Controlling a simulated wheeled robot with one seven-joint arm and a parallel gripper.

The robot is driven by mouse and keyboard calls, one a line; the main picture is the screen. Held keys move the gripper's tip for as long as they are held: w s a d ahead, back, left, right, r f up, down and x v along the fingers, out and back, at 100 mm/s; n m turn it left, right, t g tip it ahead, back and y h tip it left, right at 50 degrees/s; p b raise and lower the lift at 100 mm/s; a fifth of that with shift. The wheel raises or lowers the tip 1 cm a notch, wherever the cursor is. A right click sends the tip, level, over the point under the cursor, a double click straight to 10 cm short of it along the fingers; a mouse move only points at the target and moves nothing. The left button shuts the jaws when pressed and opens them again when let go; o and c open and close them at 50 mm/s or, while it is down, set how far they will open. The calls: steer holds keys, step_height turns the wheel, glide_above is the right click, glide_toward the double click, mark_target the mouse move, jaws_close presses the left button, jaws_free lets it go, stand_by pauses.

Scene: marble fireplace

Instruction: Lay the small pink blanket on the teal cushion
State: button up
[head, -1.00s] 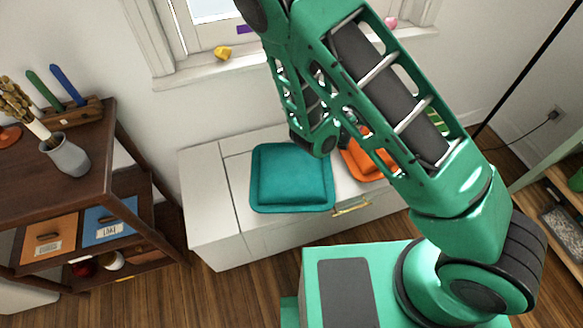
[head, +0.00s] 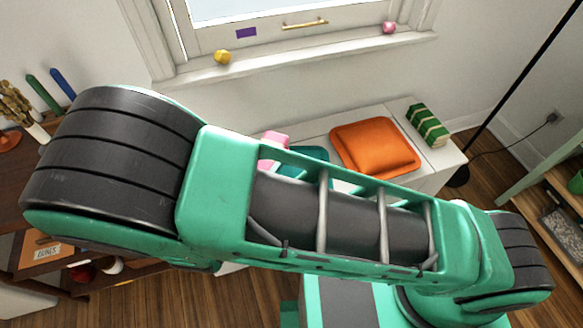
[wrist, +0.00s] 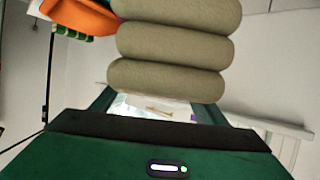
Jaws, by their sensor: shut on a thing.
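A patch of pink (head: 272,148), which I take for the small pink blanket, shows in the head view just above my forearm. It overlaps the teal cushion's back left part; whether it touches the cushion is hidden. The teal cushion (head: 303,158) lies on the white bench, mostly covered by my arm. My gripper (wrist: 155,105) shows in the wrist view; my arm hides it in the head view. It is shut on the blanket, though the grip itself is not clear. Thick beige ribbed rolls fill the wrist view ahead of it, and I cannot tell what they are.
An orange cushion (head: 375,147) lies on the white bench (head: 400,112), right of the teal one. A window sill (head: 300,58) runs behind. A dark wooden shelf stands left, and a green-framed shelf right.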

steer(key=shift+w+d+f, duration=1.25)
steer(key=shift+d+f, duration=0.15)
steer(key=shift+f, duration=0.4)
steer(key=shift+w+d+f, duration=1.25)
steer(key=shift+d+f, duration=0.15)
steer(key=shift+f, duration=0.35)
steer(key=shift+w+d+f, duration=1.25)
steer(key=shift+d+f, duration=0.15)
steer(key=shift+f, duration=0.4)
steer(key=shift+f, duration=0.1)
steer(key=o, duration=1.2)
steer(key=v, duration=1.2)
steer(key=shift+d, duration=0.1)
